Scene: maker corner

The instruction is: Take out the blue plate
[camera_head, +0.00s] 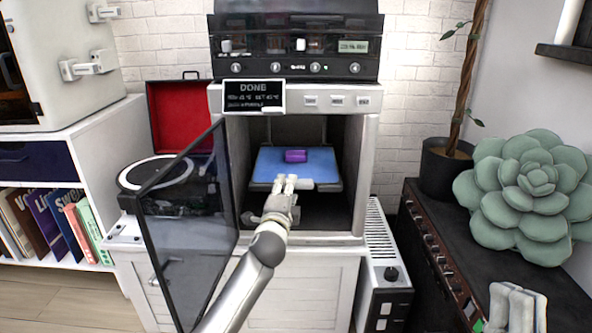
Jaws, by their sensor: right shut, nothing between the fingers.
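The blue plate (327,160) lies flat inside the open chamber of the machine (374,115), on a dark support. A small purple block (295,156) sits on it, toward the back. My right gripper (291,181) is shut and empty at the plate's front edge. Its fingertips overlap that edge in the picture, and I cannot tell whether they touch the plate. The gripper and wrist hide part of the chamber's floor and front sill.
The chamber's dark glass door (190,235) stands open on the left, beside my arm. A turntable (158,172) is behind it. A white heater (380,255) stands to the right. A large succulent (528,190) and a pale grey object (515,310) are farther right.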

